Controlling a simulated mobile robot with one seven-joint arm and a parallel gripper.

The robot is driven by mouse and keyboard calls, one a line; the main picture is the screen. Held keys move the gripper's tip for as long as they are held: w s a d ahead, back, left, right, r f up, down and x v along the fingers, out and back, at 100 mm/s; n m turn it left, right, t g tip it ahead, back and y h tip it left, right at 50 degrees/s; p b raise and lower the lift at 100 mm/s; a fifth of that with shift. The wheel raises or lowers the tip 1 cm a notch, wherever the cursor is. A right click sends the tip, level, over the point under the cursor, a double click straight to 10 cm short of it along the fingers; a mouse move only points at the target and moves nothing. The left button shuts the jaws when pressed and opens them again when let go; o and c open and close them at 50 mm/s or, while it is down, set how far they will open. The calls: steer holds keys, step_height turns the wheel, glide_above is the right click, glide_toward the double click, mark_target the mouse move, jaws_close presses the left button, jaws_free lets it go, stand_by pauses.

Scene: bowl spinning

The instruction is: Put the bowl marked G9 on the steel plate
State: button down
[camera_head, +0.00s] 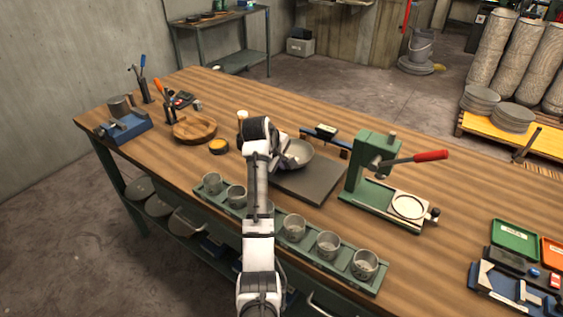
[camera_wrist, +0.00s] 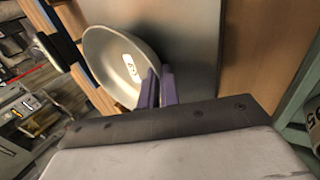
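A shallow silver bowl (camera_head: 298,155) is at the back left part of the flat grey steel plate (camera_head: 313,187). In the wrist view the bowl (camera_wrist: 115,62) has a white label inside with a dark mark too small to read. The plate (camera_wrist: 195,35) lies behind it there. My gripper (camera_wrist: 160,88) has its two purple fingers close together, one on each side of the bowl's rim. I cannot tell whether the bowl touches the plate or hangs just above it. In the head view my arm hides the fingers and the bowl's left side.
A green rack (camera_head: 280,238) with several metal cups runs along the front edge. A green press (camera_head: 375,175) with a red handle stands to the right of the plate. A wooden dish (camera_head: 195,128) and a small yellow-topped tin (camera_head: 219,146) are to the left.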

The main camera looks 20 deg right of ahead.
steer(key=c, duration=2)
jaws_free()
steer(key=shift+f, duration=0.15)
steer(key=o, duration=0.4)
steer(key=v, duration=1.2)
